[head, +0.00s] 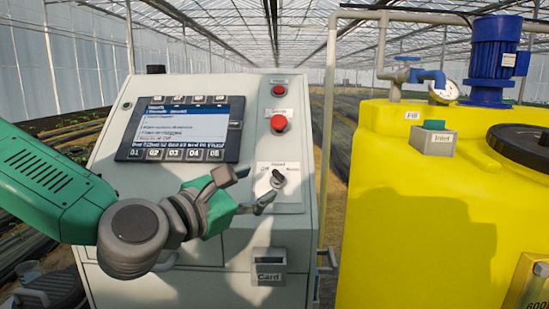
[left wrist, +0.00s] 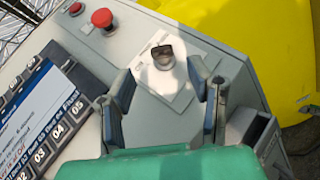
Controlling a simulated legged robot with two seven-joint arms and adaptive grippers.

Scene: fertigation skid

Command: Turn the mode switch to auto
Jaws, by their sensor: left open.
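The mode switch (head: 278,179) is a dark rotary knob on a white label plate (head: 290,192) on the grey control cabinet (head: 237,225). My left gripper (head: 254,188) is open, just left of the knob in the head view. In the left wrist view the knob (left wrist: 163,57) lies beyond the two open fingertips (left wrist: 166,82), roughly centred between them and apart from both. Its pointer direction is hard to read. My right gripper is not in view.
Two red buttons (head: 278,123) (head: 279,91) sit above the switch. A display (head: 180,128) is at left, a card holder (head: 268,267) below. A yellow tank (head: 425,210) with a blue motor (head: 495,58) stands at right, beyond a narrow gap.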

